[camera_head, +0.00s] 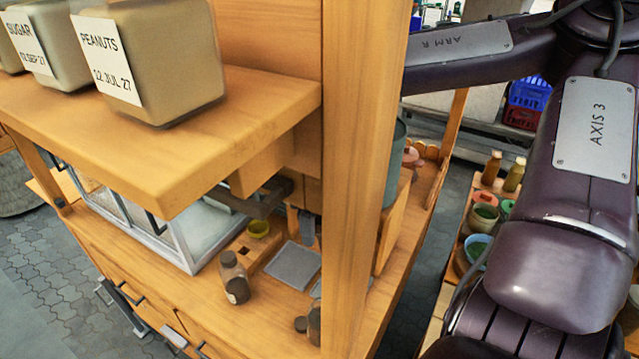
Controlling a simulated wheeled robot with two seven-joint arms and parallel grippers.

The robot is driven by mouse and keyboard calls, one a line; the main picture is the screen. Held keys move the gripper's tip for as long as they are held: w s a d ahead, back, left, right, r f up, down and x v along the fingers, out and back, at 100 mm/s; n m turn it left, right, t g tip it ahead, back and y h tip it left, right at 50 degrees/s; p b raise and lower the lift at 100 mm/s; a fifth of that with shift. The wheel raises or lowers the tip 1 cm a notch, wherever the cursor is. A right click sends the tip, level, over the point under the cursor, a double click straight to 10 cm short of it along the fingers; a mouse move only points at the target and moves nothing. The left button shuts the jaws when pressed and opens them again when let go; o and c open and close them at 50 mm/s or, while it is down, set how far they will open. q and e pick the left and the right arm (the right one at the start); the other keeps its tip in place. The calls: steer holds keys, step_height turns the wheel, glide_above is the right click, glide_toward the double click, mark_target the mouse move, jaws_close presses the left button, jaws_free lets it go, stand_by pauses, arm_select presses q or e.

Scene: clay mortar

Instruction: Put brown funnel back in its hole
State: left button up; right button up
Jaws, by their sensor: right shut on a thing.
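My right arm comes in from the right and passes behind the wooden post. My right gripper (266,198) shows in part as dark metal below the shelf. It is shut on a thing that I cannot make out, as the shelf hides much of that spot. No brown funnel can be clearly told in this view. A small wooden block (243,262) on the counter has a dark square hole in it. My left gripper is not in view.
The shelf (240,125) with labelled jars (150,60) and the thick post (358,180) block much of the view. A capped bottle (235,280) stands beside the block. A grey flat tile (294,265) lies to the right. A glass-sided case (185,235) stands left.

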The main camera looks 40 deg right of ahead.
steer(key=shift+r, duration=5)
steer(key=shift+f, duration=0.1)
